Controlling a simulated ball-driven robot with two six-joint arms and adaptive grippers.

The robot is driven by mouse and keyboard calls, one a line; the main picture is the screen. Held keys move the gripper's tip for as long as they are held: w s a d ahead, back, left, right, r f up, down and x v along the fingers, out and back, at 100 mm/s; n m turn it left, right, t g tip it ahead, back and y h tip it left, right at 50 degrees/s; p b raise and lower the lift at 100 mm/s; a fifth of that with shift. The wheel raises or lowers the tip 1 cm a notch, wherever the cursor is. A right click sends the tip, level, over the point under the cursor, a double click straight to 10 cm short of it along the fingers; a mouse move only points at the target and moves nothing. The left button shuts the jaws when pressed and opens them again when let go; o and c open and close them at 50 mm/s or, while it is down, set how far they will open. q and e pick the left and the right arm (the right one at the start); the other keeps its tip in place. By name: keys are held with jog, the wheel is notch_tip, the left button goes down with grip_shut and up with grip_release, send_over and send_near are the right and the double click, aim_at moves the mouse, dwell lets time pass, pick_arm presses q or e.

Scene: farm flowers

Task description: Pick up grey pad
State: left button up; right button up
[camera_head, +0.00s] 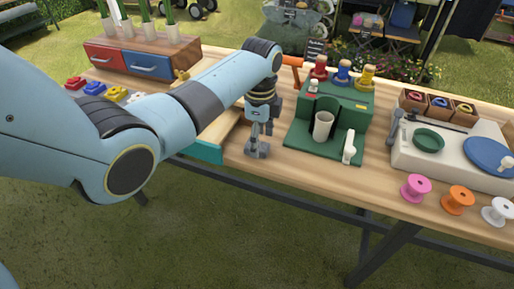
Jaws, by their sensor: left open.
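A small grey piece, which looks like the grey pad (257,151), sits on the wooden table left of the green stand. My left gripper (261,131) points down directly above it, with its fingers apart. The fingertips are at or just above the pad's top; I cannot tell whether they touch it. The gripper partly hides the pad's upper part. My right gripper is not in view.
A green stand (298,136) with a cup and coloured knobs is close on the right. A white unit (405,155) and several spools (415,187) are farther right. Drawers (146,66) stand at the back left. A teal-edged tray (205,151) lies left of the gripper.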

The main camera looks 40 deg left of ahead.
pick_arm(q)
notch_tip(320, 180, down, 2)
jog(key=shift+f, duration=0.15)
jog(key=c, duration=1)
jog(key=shift+r, duration=0.2)
jog(key=shift+r, duration=0.25)
jog(key=r, duration=0.3)
jog(key=shift+s+d+r, duration=0.15)
jog(key=shift+d+r, duration=0.2)
jog(key=shift+r, duration=0.05)
jog(key=s+d+r, duration=0.2)
jog(key=d, duration=0.1)
jog(key=s+d+r, duration=0.2)
jog(key=d, duration=0.1)
jog(key=s+d+r+p, duration=0.1)
jog(key=s+d+r, duration=0.1)
jog(key=d, duration=0.1)
jog(key=shift+d+r, duration=0.1)
jog(key=shift+r, duration=0.1)
